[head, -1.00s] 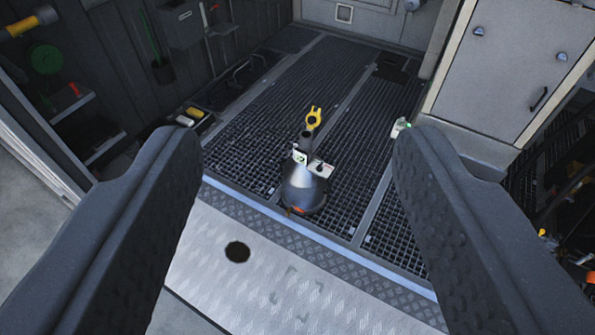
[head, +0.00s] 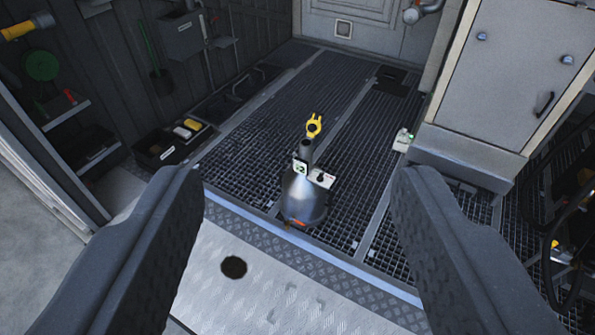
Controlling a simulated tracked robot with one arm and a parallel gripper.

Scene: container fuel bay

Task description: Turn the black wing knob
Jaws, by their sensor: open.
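My gripper (head: 292,172) is open and empty, with one dark grey finger at the left and one at the right of the picture. Between and beyond the fingers, a silvery dome-shaped body (head: 302,198) stands at the front edge of the floor grating. A dark neck rises from it to a yellow forked piece (head: 314,126). I cannot make out a black wing knob for certain at this size. Neither finger visibly touches anything.
A pale cabinet (head: 508,75) stands at the right, with a small pale device (head: 403,140) by its foot. Shelves (head: 90,150) and black bins (head: 160,150) line the left. A metal tread plate with a dark hole (head: 234,267) lies in front. The grating (head: 335,95) behind is mostly clear.

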